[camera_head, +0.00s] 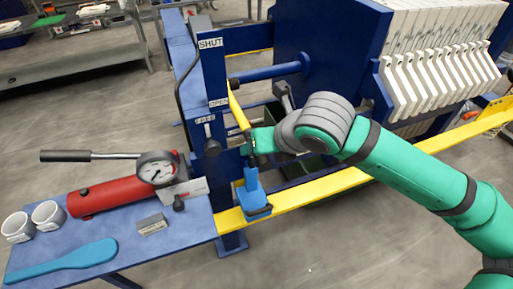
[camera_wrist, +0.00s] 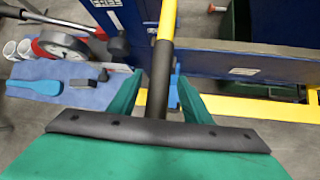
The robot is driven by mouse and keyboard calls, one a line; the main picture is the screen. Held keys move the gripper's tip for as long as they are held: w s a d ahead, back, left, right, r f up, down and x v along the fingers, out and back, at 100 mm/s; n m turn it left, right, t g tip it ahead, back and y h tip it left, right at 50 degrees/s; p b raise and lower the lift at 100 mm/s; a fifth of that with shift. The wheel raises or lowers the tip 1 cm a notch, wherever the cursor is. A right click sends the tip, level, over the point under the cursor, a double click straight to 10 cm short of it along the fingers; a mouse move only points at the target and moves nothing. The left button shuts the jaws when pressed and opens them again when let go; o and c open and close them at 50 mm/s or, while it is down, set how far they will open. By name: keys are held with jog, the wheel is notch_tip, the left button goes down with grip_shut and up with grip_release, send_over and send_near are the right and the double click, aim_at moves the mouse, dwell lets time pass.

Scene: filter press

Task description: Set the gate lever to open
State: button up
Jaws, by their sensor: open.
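The gate lever (camera_head: 238,108) is a yellow bar with a dark grip, on the blue post (camera_head: 213,75). It slants down and toward the right from beside the OPEN label (camera_head: 218,103), well below the SHUT label (camera_head: 210,43). My gripper (camera_head: 251,143) is at the lever's lower end. In the wrist view the lever's dark grip (camera_wrist: 160,80) runs between the two green fingers of my gripper (camera_wrist: 160,92), with a gap visible at each side. The gripper is open around the grip. Contact at the fingertips cannot be told.
A blue bench (camera_head: 160,260) at left holds a red pump (camera_head: 110,193) with a gauge (camera_head: 156,169), white cups (camera_head: 47,215) and a blue paddle (camera_head: 65,262). White filter plates (camera_head: 430,80) stand at right.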

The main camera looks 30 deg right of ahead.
jog(key=v, duration=0.8)
jog(key=shift+s+r, duration=0.15)
jog(key=shift+s, duration=0.25)
jog(key=shift+w, duration=0.15)
